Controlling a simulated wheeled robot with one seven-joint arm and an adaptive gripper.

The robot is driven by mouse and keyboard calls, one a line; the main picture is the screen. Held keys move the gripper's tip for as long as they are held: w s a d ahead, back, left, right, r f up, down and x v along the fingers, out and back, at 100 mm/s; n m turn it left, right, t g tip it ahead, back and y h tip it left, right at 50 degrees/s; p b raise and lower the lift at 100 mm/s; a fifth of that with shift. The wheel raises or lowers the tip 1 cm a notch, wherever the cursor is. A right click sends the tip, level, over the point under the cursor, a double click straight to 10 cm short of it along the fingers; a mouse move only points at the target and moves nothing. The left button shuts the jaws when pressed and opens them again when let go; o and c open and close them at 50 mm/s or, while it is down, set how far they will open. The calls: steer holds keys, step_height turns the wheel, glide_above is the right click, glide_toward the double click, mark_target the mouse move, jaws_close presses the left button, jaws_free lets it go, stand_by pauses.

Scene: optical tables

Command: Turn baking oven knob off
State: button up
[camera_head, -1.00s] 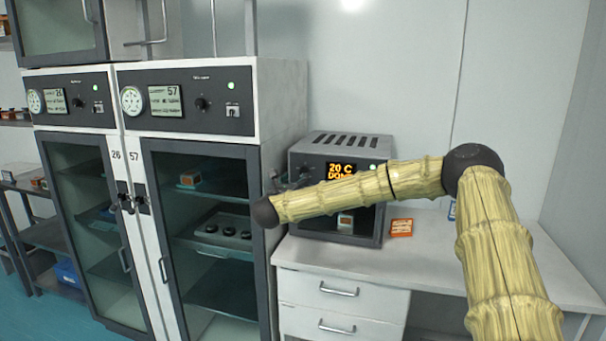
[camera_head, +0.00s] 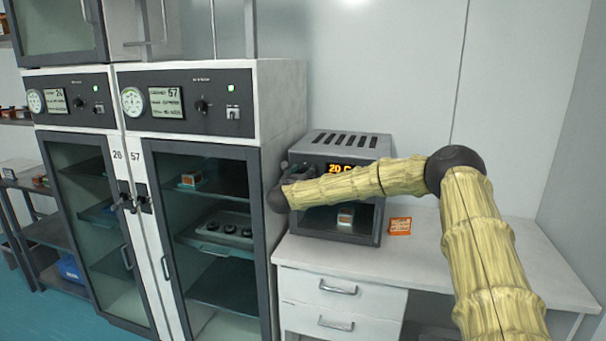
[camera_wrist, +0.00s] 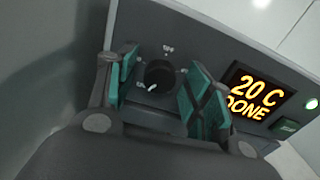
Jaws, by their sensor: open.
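The small grey baking oven (camera_head: 330,143) stands on the white bench, right of the tall cabinets. Its black round knob (camera_wrist: 158,76) shows in the wrist view, with an OFF label above it and an ON label at its lower left. The knob's white mark points toward ON. My gripper (camera_wrist: 162,70) is open, with one green-padded finger on each side of the knob. I cannot tell whether the pads touch it. The oven display (camera_wrist: 255,95) reads 20 C DONE. In the head view my arm hides the knob and part of the display.
Tall glass-door cabinets (camera_head: 205,150) stand close on the left. The white bench (camera_head: 490,250) has free room on the right. An orange card (camera_head: 400,226) lies beside the oven.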

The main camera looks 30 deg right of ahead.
steer(key=c, duration=1)
steer(key=shift+f+n+b, duration=0.15)
steer(key=shift+n+b, duration=0.15)
steer(key=shift+b, duration=0.1)
